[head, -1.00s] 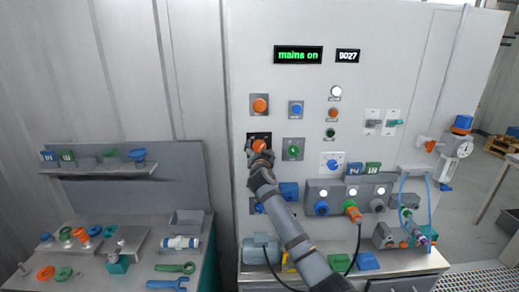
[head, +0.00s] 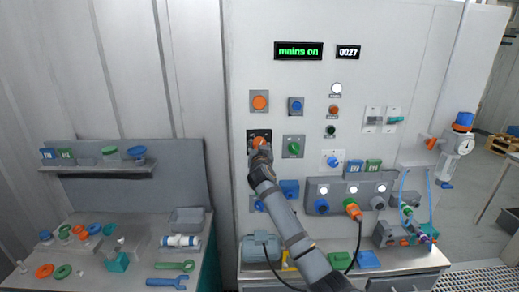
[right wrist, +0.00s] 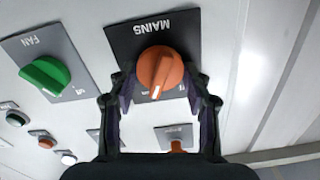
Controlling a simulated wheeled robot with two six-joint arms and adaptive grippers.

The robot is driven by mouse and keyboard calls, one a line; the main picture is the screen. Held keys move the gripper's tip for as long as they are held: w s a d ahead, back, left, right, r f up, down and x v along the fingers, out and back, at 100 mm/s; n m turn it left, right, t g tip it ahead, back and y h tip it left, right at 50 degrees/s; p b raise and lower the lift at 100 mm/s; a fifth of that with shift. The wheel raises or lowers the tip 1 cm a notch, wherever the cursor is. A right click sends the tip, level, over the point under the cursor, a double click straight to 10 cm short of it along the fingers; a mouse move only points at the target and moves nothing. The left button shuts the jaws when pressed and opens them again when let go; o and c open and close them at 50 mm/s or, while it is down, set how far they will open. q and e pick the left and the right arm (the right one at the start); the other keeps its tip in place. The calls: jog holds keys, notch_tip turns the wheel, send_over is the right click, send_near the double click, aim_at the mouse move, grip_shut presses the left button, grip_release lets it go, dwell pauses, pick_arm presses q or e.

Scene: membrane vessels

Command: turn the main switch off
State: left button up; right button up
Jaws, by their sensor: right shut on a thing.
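The main switch is an orange round knob (right wrist: 160,68) on a black plate marked MAINS (right wrist: 125,38). In the right wrist view its white mark points down toward my gripper and slightly left. The green display (head: 298,50) reads "mains on". My left gripper is not in view.
A green FAN knob (right wrist: 45,75) sits beside the mains plate. An orange button (head: 260,102) is above it in the head view. Several other knobs and lamps fill the panel. A side bench (head: 125,268) with loose parts stands at left.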

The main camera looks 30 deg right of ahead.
jog(key=shift+n+p, duration=0.8)
jog(key=shift+n, duration=5.7)
jog(key=o, duration=1.2)
jog(key=shift+c, duration=0.2)
